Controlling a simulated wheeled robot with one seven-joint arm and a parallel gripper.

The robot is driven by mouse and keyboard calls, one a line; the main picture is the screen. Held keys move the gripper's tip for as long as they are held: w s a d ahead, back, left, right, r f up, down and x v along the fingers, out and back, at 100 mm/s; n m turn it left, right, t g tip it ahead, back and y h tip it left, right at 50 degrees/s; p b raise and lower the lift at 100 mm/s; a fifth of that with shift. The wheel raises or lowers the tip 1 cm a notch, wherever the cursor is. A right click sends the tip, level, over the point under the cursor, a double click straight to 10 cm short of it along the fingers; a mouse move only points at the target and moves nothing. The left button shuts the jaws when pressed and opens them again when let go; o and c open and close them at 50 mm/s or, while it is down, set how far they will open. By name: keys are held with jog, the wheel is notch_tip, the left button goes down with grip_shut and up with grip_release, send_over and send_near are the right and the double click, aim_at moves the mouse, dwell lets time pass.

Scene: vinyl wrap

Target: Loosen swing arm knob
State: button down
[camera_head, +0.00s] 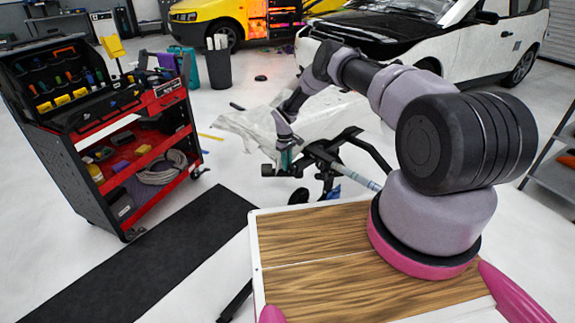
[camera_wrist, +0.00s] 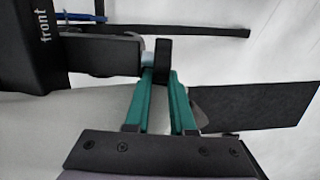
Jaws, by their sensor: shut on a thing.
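The black swing arm (camera_wrist: 100,54) reaches in from the left in the wrist view, beside a dark block marked "front" (camera_wrist: 28,45). At its end, past a short pale stem, is a small black knob (camera_wrist: 163,60). My gripper (camera_wrist: 160,78) has teal fingers that are shut on the knob, one fingertip at each side. In the head view my gripper (camera_head: 287,157) is low at the black stand (camera_head: 335,150) that carries the swing arm. The knob is too small and covered to make out there.
A red and black tool cart (camera_head: 125,150) stands at the left. A white car (camera_head: 430,40) is behind the stand, with crumpled clear sheeting (camera_head: 245,125) in front of it. A dark mat (camera_head: 150,255) lies on the open floor at the front left.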

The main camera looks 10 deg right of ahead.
jog(key=c, duration=1)
grip_release()
jog(key=shift+f, duration=0.1)
jog(key=shift+c, duration=0.2)
jog(key=shift+d, duration=0.15)
